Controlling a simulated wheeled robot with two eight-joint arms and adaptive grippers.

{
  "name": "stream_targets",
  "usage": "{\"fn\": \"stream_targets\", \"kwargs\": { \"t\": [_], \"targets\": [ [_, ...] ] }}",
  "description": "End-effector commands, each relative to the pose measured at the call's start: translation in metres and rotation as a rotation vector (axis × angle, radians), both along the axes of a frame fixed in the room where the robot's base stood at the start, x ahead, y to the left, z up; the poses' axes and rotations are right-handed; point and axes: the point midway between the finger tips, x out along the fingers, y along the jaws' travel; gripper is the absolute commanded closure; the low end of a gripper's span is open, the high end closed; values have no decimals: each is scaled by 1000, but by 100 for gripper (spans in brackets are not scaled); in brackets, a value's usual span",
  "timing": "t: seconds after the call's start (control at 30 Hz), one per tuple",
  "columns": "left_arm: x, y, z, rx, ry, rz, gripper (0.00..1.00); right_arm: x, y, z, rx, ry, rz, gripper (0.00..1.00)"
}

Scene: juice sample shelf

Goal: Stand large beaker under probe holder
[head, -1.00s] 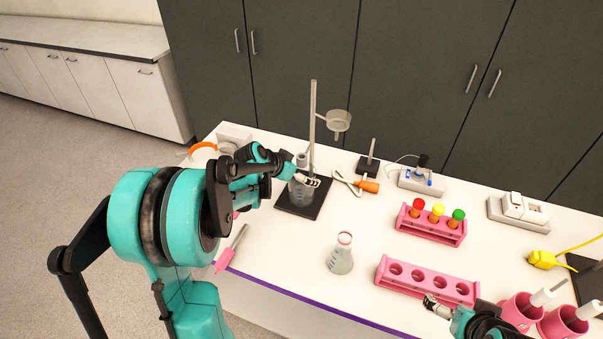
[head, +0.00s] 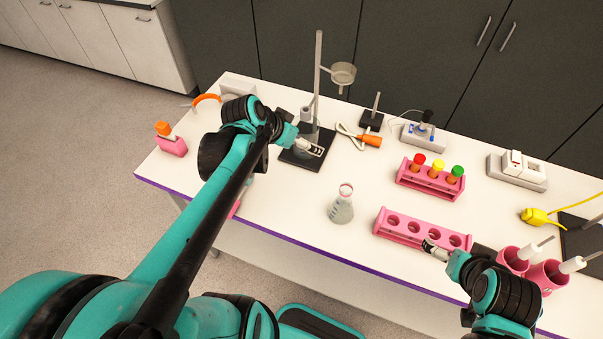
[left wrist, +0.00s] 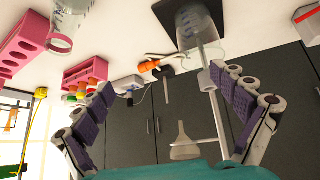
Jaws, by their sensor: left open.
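The large clear beaker (left wrist: 200,28) stands on the black base (left wrist: 163,12) of the tall stand. In the head view my left gripper (head: 313,147) partly hides it. The left wrist view looks upside down. There my left gripper (left wrist: 163,82) is open and empty, its two purple-padded fingers spread wide, with the beaker beyond the right fingertip. A small grey cylinder (head: 306,113) shows low by the rod. My right gripper (head: 436,249) is at the front pink rack; its opening is unclear.
A conical flask (head: 342,206) stands in front of the stand. The pink rack (head: 402,229) and a rack with capped tubes (head: 424,178) are to the right. An orange-handled tool (head: 369,140) lies beside the stand base.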

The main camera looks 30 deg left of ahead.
Motion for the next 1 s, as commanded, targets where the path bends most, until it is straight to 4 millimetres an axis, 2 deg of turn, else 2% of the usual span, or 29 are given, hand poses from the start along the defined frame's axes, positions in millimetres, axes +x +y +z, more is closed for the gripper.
{"fn": "stream_targets", "kwargs": {
  "t": [0.03, 0.13, 0.2, 0.3, 0.4, 0.53, 0.83, 1.0],
  "targets": [
    [-23, -23, 0, 8, 22, 17, 4, 0, 0, 0, 0, 0, 0, 0],
    [-61, -48, -4, 24, 52, 83, 4, 0, 0, 0, 0, 0, 0, 0],
    [-84, -60, -8, 33, 58, 124, 4, 0, 0, 0, 0, 0, 0, 0],
    [-108, -69, -14, 42, 54, 172, 4, 0, 0, 0, 0, 0, 0, 0],
    [-122, -73, -19, 45, 47, 206, 4, 0, 0, 0, 0, 0, 0, 0],
    [-129, -74, -21, 46, 40, 225, 4, 0, 0, 0, 0, 0, 0, 0],
    [-129, -73, -23, 44, 40, 229, 4, 0, 0, -2, 0, 0, 0, 0],
    [-129, -73, -51, 43, 40, 229, 4, 0, 0, -30, 0, 0, 0, 0]
  ]
}}
